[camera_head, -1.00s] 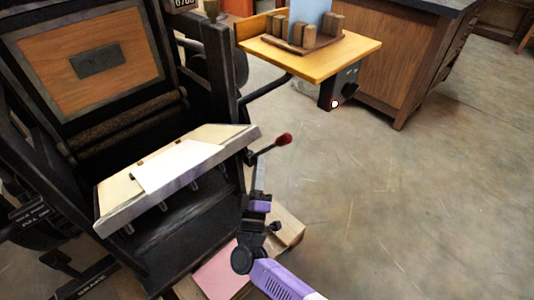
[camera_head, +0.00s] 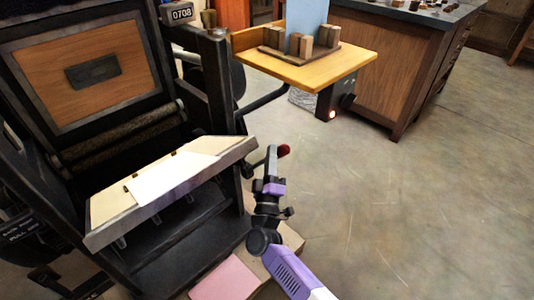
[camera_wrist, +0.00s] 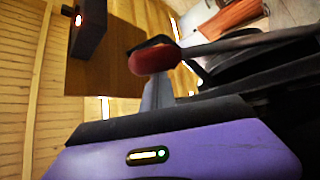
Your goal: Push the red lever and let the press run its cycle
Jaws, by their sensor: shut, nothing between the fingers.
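The black press (camera_head: 215,100) stands at the left with its feed board (camera_head: 110,205) tilted and a white sheet (camera_head: 172,178) on it. A lever with a red knob (camera_head: 284,151) sticks out at the board's right side. My gripper (camera_head: 272,153) points up beside the knob, just left of it in the head view, with fingers shut and empty. It partly hides the lever's shaft. In the wrist view the red knob (camera_wrist: 153,59) appears close at the fingertips (camera_wrist: 158,85); I cannot tell whether they touch.
A counter (camera_head: 181,14) on the press reads 0708. A yellow side table (camera_head: 345,62) holds wooden blocks, with a lit lamp (camera_head: 332,115) on a dark box below. A wooden cabinet (camera_head: 375,75) stands behind. Pink paper (camera_head: 225,280) lies low by the press. The floor at right is clear.

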